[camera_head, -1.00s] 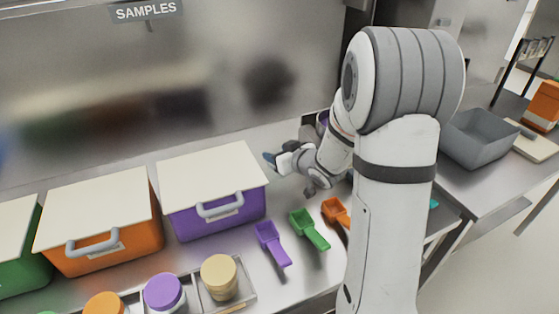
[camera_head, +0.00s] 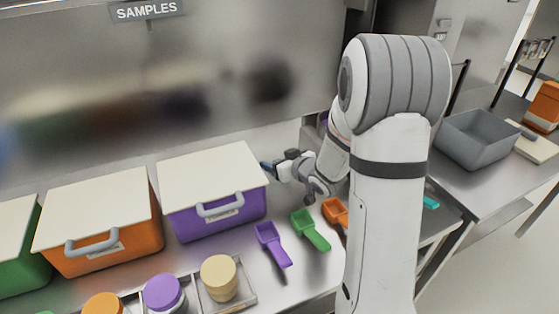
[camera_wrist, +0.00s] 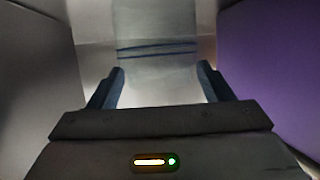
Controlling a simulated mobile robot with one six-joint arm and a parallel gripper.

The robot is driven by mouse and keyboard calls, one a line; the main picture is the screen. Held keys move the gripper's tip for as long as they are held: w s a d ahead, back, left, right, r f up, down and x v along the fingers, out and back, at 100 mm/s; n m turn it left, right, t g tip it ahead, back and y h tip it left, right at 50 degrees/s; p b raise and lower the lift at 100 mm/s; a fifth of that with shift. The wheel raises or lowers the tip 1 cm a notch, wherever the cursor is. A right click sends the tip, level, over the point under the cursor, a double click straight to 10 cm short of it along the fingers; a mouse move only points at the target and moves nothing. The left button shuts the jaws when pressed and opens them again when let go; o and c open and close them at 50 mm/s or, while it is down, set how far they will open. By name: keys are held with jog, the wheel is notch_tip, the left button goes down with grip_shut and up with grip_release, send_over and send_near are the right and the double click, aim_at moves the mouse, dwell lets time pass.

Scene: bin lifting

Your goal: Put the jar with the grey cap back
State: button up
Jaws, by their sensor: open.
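I see no jar with a grey cap in either view. Jars with an orange cap (camera_head: 103,303), a purple cap (camera_head: 163,292) and a beige cap (camera_head: 219,277) stand in a tray at the front. My gripper (camera_head: 265,166) is beside the right side of the purple bin (camera_head: 215,213), near the back wall. The purple bin's side (camera_wrist: 272,75) fills the right of that view. A pale vertical patch with dark bluish lines shows ahead; I cannot tell what it is.
An orange bin (camera_head: 105,222) and a green bin (camera_head: 17,262) stand left of the purple one, all lidded. Purple (camera_head: 272,245), green (camera_head: 310,230) and orange (camera_head: 336,212) scoops lie on the counter. A grey open bin (camera_head: 480,140) stands at the right.

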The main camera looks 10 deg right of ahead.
jog(key=shift+r, duration=0.25)
jog(key=v, duration=1.2)
jog(key=shift+p, duration=0.35)
jog(key=shift+f, duration=0.1)
